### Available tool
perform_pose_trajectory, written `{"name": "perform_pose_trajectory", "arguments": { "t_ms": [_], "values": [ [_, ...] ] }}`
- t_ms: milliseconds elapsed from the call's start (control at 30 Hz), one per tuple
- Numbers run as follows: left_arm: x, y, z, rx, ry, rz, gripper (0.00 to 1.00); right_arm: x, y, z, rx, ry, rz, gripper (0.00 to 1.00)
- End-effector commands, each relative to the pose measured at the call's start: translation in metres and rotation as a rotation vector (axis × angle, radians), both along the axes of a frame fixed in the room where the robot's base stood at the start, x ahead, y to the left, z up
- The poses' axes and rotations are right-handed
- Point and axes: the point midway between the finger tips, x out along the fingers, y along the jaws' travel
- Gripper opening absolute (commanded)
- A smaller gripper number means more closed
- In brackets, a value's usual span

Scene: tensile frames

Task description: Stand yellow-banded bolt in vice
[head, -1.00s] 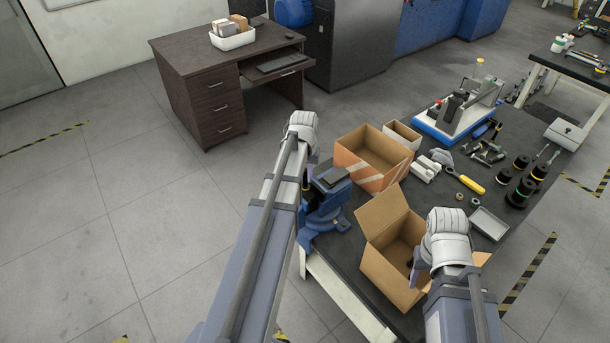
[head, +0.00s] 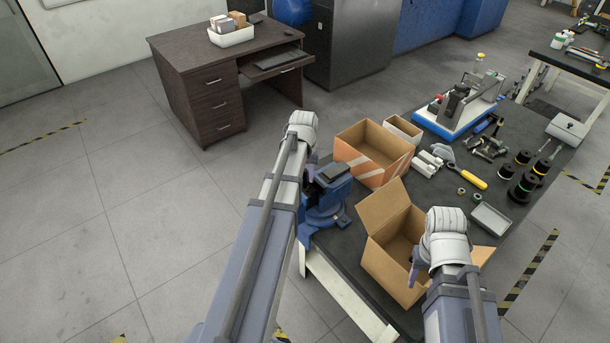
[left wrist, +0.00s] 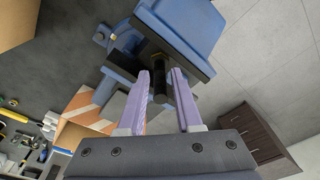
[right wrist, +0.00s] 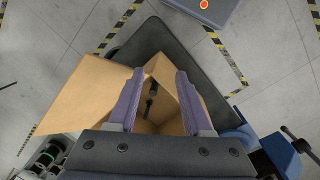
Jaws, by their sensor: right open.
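The blue vice (head: 325,214) stands at the near left corner of the bench; it also shows in the left wrist view (left wrist: 185,22). A dark bolt (left wrist: 160,92) with a small yellowish part near its upper end is at the vice jaws. I cannot tell whether the jaws grip it. My left gripper (left wrist: 160,72) is open, its purple fingers on either side of the bolt with gaps visible. In the head view it is mostly hidden behind its arm. My right gripper (right wrist: 153,74) is open and empty above the open cardboard box (right wrist: 85,92), in which dark bolts (right wrist: 150,92) lie.
A striped cardboard box (head: 360,158) stands behind the vice. A yellow-handled tool (head: 468,178), black spools (head: 520,188), a grey tray (head: 490,219) and a blue-based machine (head: 450,118) occupy the bench (head: 345,262).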

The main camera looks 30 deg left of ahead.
Motion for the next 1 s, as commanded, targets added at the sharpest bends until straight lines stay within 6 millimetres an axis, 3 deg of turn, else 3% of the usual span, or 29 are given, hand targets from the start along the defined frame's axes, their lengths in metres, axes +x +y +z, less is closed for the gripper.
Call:
{"name": "perform_pose_trajectory", "arguments": {
  "t_ms": [167,533,1000],
  "values": [
    [0.000,-0.001,0.000,-0.002,-0.001,0.000,0.54,0.000,0.000,0.000,0.000,0.000,0.000,0.50],
    [0.000,-0.002,0.007,-0.004,-0.003,-0.002,0.54,0.000,0.000,0.007,0.000,0.000,0.000,0.50],
    [-0.007,-0.002,0.063,0.000,0.000,0.001,0.54,0.000,0.000,0.063,0.002,0.000,-0.009,0.50]
  ]
}}
